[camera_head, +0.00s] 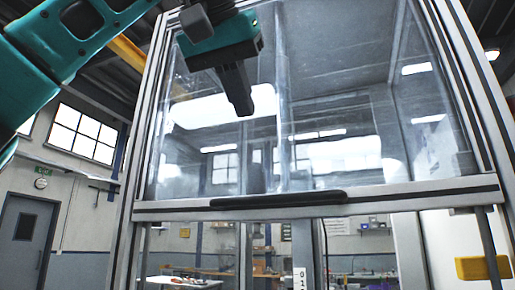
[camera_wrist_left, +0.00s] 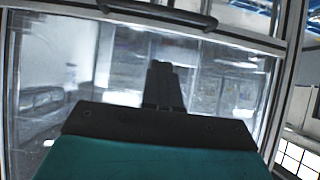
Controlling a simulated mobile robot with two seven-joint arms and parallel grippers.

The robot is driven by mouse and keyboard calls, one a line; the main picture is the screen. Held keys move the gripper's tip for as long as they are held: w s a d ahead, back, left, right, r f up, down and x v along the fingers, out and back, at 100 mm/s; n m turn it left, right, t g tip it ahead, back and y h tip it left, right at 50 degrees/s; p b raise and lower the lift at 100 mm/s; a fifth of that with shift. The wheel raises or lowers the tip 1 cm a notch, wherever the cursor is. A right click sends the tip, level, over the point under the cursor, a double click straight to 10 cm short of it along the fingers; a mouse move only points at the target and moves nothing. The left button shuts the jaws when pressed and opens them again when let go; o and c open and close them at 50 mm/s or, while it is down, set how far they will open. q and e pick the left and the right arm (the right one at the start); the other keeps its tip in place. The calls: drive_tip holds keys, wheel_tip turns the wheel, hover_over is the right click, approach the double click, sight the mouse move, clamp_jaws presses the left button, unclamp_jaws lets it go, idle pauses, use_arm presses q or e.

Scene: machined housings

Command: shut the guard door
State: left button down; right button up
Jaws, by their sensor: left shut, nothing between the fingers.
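The guard door is a clear panel (camera_head: 340,130) in a metal frame, with a bottom rail (camera_head: 420,194) across the front of the tall enclosure. It stands raised, with an open gap below the rail. A long black handle (camera_head: 278,199) is fixed on the rail; it also shows at the top of the left wrist view (camera_wrist_left: 160,14). My left gripper (camera_head: 242,108) is shut and empty in front of the panel, above the handle and apart from it. In the left wrist view, its fingers (camera_wrist_left: 162,68) show against the panel. My right gripper is not in view.
Metal posts (camera_head: 470,90) flank the panel on both sides. A yellow block (camera_head: 482,267) is at the lower right. Benches with small items (camera_head: 185,282) show through the gap. A grey room door (camera_head: 22,235) stands far left. The space before the handle looks clear.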

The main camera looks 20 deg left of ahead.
use_arm(q)
drive_tip(key=s+f+x, duration=0.1)
drive_tip(key=f+x, duration=0.1)
drive_tip(key=x, duration=1)
drive_tip(key=shift+f, duration=0.35)
drive_tip(key=shift+s, duration=0.1)
